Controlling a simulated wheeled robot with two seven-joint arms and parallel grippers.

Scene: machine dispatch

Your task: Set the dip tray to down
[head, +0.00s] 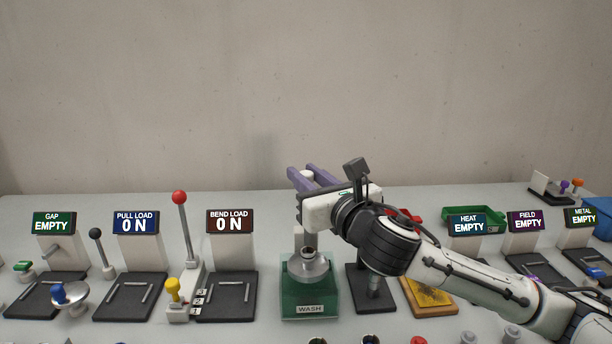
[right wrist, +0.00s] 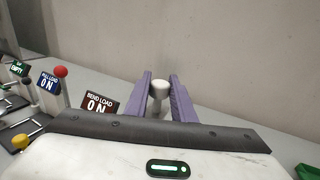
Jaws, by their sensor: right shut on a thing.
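The dip tray (head: 308,270) is a round grey metal dish at the green tank marked WASH (head: 310,297). A pale post (head: 299,240) rises behind it; my right arm covers how it joins the parts above. My right gripper (head: 312,177), with purple fingers, is high above the tank. It is shut on a white knob (head: 306,175). In the right wrist view the knob (right wrist: 159,89) sits between the two fingers (right wrist: 160,93). My left gripper is out of view.
Left of the tank stand the bend load station (head: 231,222), a red-topped lever (head: 179,197) and a yellow knob (head: 173,285). A dark stand (head: 360,301) and a yellow pad (head: 431,293) are on the right, under my arm. A plain wall rises behind.

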